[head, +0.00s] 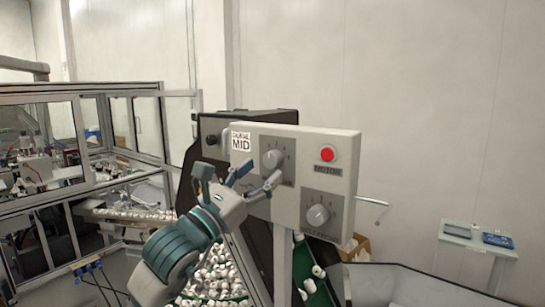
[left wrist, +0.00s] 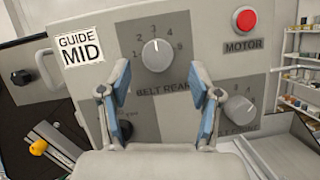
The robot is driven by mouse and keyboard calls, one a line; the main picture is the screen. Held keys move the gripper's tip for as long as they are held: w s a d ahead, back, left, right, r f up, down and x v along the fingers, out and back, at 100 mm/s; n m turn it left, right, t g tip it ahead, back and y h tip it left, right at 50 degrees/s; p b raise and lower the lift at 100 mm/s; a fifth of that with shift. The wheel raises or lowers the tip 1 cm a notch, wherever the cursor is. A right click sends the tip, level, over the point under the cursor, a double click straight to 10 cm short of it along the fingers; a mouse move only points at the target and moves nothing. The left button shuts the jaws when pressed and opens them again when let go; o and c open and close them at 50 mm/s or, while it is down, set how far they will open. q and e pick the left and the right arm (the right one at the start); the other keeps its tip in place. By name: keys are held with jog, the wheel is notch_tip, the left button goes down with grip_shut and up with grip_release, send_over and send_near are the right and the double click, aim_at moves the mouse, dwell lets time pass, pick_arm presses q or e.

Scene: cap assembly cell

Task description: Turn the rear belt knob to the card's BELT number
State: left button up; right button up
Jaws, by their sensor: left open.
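The rear belt knob (left wrist: 157,55) is a round grey-white dial above a BELT REAR label, with numbers around its top. Its mark seems to point up near the 3. It also shows in the head view as the upper knob (head: 272,159) on the grey panel (head: 300,150). A white card (left wrist: 81,49) at the panel's upper left reads GUIDE MID; I see no BELT number on it. My left gripper (left wrist: 159,82) is open and empty in front of the panel, its fingers either side of and below the knob in the wrist view. My right gripper is not in view.
A red MOTOR button (head: 327,154) sits right of the knob, and a second knob (head: 318,214) sits lower right. A black knob (left wrist: 21,77) is at the left. White caps (head: 215,275) fill the space below. A small stand (head: 470,234) is at right.

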aim_at(270, 165)
pick_arm(q)
jog(key=shift+w+a+r+p, duration=0.2)
jog(key=shift+w+r, duration=0.1)
jog(key=shift+w, duration=0.2)
jog(key=shift+w+a+r+p, duration=0.1)
jog(key=shift+w+r+p, duration=0.15)
jog(key=shift+w, duration=0.25)
jog(key=shift+d, duration=1.45)
jog(key=shift+c, duration=0.6)
jog(key=shift+w+d, duration=0.1)
jog(key=shift+d, duration=0.15)
jog(key=c, duration=0.4)
jog(key=shift+a, duration=0.1)
jog(key=c, duration=0.4)
jog(key=shift+w+a+f, duration=0.1)
jog(key=shift+a, duration=0.2)
jog(key=shift+c, duration=1.1)
jog(key=shift+w+a, duration=0.15)
jog(key=shift+a, duration=0.05)
jog(key=shift+s+d, duration=0.15)
jog(key=shift+s, duration=0.05)
